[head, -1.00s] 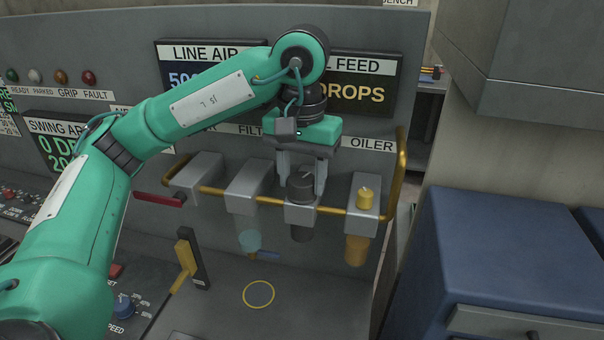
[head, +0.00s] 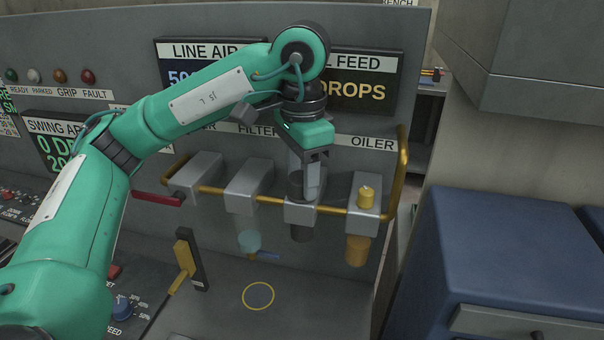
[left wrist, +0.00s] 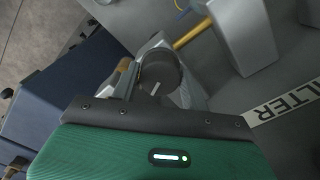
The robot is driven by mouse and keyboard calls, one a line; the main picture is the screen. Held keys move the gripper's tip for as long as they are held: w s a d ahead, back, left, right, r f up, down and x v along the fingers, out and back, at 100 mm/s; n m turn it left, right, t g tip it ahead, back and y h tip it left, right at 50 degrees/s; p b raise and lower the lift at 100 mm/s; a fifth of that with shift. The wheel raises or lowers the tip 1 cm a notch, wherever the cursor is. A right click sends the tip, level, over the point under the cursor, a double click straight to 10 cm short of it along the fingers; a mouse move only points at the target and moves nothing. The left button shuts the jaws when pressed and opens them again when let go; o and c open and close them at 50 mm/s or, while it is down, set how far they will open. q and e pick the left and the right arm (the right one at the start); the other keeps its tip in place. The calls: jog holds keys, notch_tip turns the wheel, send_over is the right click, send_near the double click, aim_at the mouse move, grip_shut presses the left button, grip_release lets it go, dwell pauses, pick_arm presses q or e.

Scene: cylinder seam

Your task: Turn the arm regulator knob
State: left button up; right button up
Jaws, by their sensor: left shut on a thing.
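The regulator knob (head: 296,186) is a dark round knob on top of a grey block (head: 300,214) on the yellow air pipe. In the left wrist view the knob (left wrist: 158,74) shows its top with a pale pointer line. My left gripper (head: 304,188) comes down from above and is shut on the knob, with a finger on either side of it. In the head view the near finger covers part of the knob. My right gripper is in neither view.
The oiler block with a yellow knob (head: 366,196) stands close on the right. The filter block (head: 250,184) and a red-handled valve (head: 158,199) are to the left. The yellow pipe's upright (head: 402,165) rises at the right. A blue cabinet (head: 510,250) stands further right.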

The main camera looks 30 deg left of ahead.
aim_at(302, 177)
pick_arm(q)
jog(key=shift+m, duration=1.1)
jog(key=o, duration=1)
notch_tip(302, 177, up, 14)
jog(key=shift+f+p, duration=0.1)
jog(key=shift+p, duration=0.35)
